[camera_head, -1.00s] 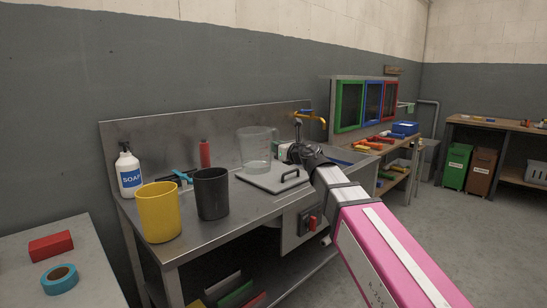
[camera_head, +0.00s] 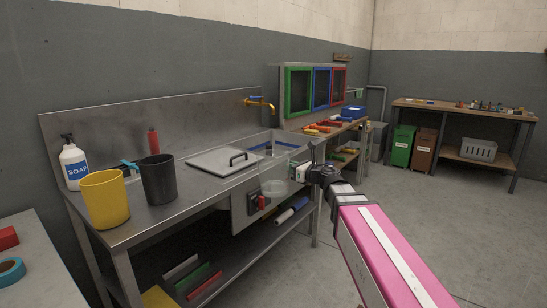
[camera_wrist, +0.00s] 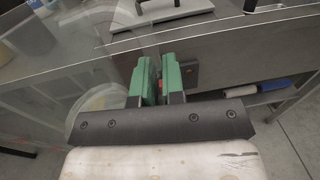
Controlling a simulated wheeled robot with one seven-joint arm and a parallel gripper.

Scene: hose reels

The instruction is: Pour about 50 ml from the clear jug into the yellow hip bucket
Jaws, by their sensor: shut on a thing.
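The clear jug (camera_head: 274,172) is held up in front of the sink bench's front edge, roughly upright. A paler band shows near its bottom, but I cannot tell how much liquid is in it. My gripper (camera_head: 300,171) is shut on the jug's right side, where its handle is; the exact grip is hard to see. In the wrist view the green fingers (camera_wrist: 158,80) are close together, with the jug's clear wall (camera_wrist: 60,65) filling the left. The yellow hip bucket (camera_head: 105,200) stands upright at the bench's left end, well left of the jug.
A dark grey bucket (camera_head: 158,180) stands right of the yellow one, with a soap bottle (camera_head: 74,165) behind. A lid with a black handle (camera_head: 222,162) lies by the sink, under a brass tap (camera_head: 260,104). Open floor (camera_head: 430,210) lies to the right.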

